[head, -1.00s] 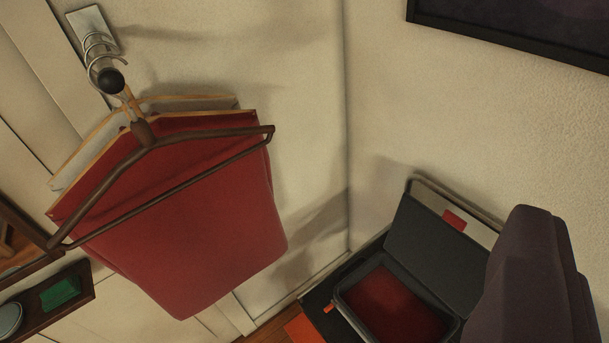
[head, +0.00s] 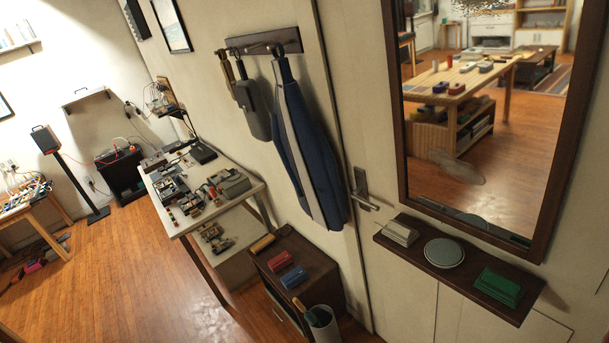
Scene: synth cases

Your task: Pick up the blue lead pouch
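A small blue block-like item (head: 294,278) lies on top of the low dark cabinet (head: 325,277) near the lower middle. It may be the blue lead pouch, but it is too small to be sure. A red item (head: 279,261) of similar shape lies just behind it, and a yellow one (head: 262,244) behind that. My gripper is not in view.
A bin (head: 323,326) stands before the cabinet. A cluttered workbench (head: 240,217) stands left of it. A blue garment (head: 306,150) hangs above. A wall shelf (head: 461,279) holds a green item (head: 497,287) below a mirror (head: 585,110). The wood floor (head: 130,270) at left is mostly clear.

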